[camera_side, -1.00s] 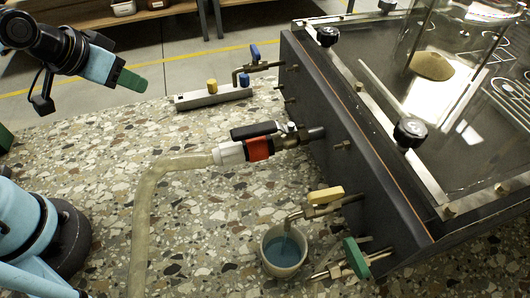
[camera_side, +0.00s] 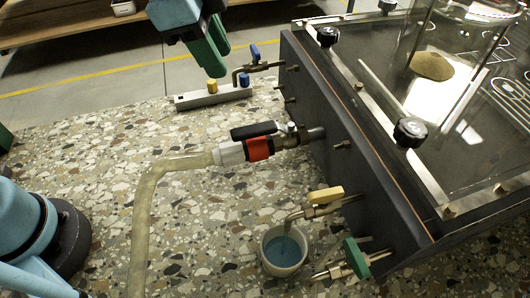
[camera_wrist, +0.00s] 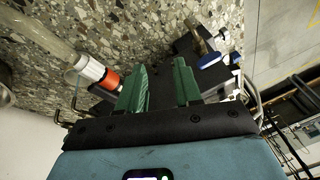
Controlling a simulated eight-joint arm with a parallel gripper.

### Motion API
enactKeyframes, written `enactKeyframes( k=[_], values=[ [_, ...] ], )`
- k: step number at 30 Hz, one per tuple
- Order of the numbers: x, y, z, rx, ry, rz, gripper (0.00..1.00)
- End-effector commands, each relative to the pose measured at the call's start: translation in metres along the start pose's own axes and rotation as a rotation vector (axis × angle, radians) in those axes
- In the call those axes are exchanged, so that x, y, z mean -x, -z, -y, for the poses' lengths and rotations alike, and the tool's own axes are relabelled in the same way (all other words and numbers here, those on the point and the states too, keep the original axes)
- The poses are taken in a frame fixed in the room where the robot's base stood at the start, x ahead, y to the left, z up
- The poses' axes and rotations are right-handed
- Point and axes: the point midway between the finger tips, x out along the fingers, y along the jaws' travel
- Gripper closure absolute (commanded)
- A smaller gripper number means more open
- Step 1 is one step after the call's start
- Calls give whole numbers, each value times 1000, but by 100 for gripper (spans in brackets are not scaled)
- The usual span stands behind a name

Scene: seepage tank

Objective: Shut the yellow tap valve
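The yellow tap valve (camera_side: 325,195) is on a brass pipe at the tank's front wall in the side view. Its handle lies roughly along the pipe. The pipe's spout bends down over a white cup (camera_side: 268,262) that holds bluish liquid. My gripper (camera_side: 221,60) has green fingers and hangs at the upper left, above the power strip and well away from the yellow valve. In the wrist view my gripper (camera_wrist: 160,75) shows a clear gap between its fingers and nothing between them. I cannot make out the yellow valve in the wrist view.
A red-collared hose valve with black handle (camera_side: 258,145) stands between my gripper and the yellow valve. A blue-handled tap (camera_side: 255,53) and power strip (camera_side: 213,95) are nearby. A green-handled valve (camera_side: 356,258) sits right of the cup. The speckled bench (camera_side: 200,230) is clear left of the cup.

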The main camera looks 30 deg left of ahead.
Motion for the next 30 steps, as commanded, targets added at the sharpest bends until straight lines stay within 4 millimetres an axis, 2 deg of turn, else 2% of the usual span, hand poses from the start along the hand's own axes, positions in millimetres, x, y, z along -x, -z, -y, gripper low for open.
enactKeyframes(
  k=[1,6,9,12,15,20,25,30],
  values=[
    [3,25,-13,-128,-36,13,66],
    [12,89,-65,-541,-146,58,66],
    [16,118,-101,-771,-206,79,66],
    [19,138,-134,-961,-255,94,66],
    [21,150,-158,-1094,-291,105,66],
    [22,156,-175,-1184,-316,113,66],
    [23,156,-176,-1114,-311,125,66],
    [22,156,-176,-929,-293,150,66]
  ],
)
